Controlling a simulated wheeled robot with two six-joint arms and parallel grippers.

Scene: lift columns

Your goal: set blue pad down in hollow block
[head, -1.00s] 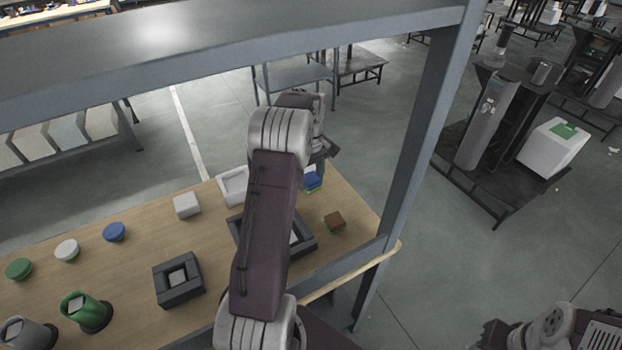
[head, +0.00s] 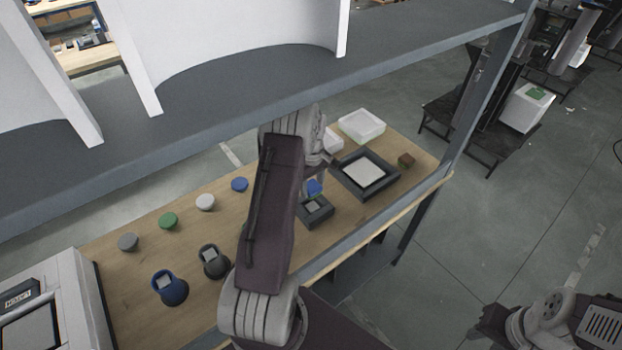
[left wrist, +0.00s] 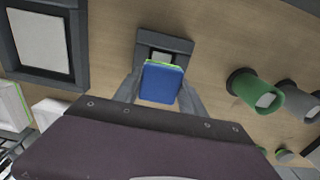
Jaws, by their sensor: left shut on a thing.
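My left gripper (left wrist: 162,88) is shut on the blue pad (left wrist: 161,82), which has a green edge along one side. In the head view the blue pad (head: 314,188) shows beside my left arm, close to the small dark hollow block (head: 327,219). In the left wrist view the hollow block (left wrist: 181,45) lies just beyond the pad, and the pad covers part of it. The block has a grey square in its middle. I cannot tell the height of the pad over it. My right gripper is not clearly in view; only part of that arm shows at the lower right.
Round pieces and tilted cups (head: 170,286) stand to the left. A grey shelf beam (head: 200,135) crosses above the table.

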